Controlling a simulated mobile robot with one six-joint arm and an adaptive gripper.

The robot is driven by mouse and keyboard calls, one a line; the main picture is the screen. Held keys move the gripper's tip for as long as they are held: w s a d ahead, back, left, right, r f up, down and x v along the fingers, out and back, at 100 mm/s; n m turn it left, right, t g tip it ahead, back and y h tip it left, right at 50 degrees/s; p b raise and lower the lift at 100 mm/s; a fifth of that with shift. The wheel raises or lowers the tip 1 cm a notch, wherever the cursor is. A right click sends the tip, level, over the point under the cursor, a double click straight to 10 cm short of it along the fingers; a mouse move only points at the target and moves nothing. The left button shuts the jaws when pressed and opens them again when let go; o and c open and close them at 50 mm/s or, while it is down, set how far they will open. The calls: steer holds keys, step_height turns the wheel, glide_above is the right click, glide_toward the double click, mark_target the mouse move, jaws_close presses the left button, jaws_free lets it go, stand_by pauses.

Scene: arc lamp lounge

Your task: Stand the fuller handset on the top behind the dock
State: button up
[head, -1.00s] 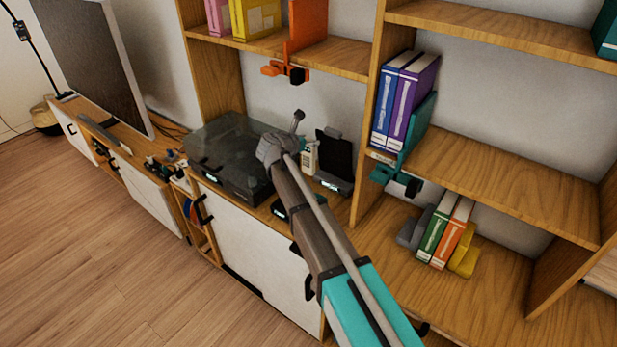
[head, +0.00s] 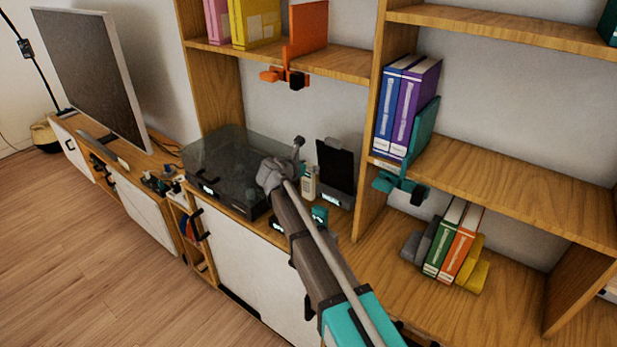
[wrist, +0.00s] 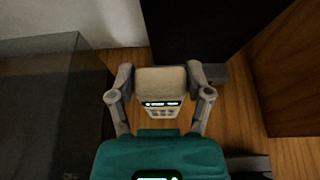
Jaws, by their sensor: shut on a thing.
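A cream handset (wrist: 160,82) with a small lit readout and a few keys is between the two grey fingers of my gripper (wrist: 160,88). My gripper is shut on it. The handset also shows upright in the head view (head: 308,184), over the cabinet top (head: 342,228); I cannot tell whether its base touches the wood. A teal block (wrist: 160,152), seemingly the dock, is in front of the handset in the wrist view. It shows beside my arm in the head view (head: 319,214). The readout is too small to read surely.
A turntable with a dark clear lid (head: 237,165) stands left of the handset. A black tablet on a stand (head: 336,168) is close behind on the right. The wooden upright (head: 370,190) is further right. An orange clamp (head: 285,76) hangs from the shelf above.

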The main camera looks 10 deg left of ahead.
mark_target(308, 175)
steer(key=shift+f, duration=0.1)
steer(key=shift+f+b, duration=1.85)
steer(key=shift+b, duration=0.05)
steer(key=shift+f, duration=0.15)
steer(key=o, duration=1.3)
steer(key=shift+r, duration=0.25)
steer(key=shift+p+v, duration=2.3)
steer(key=shift+v, duration=3.7)
steer(key=shift+a, duration=0.1)
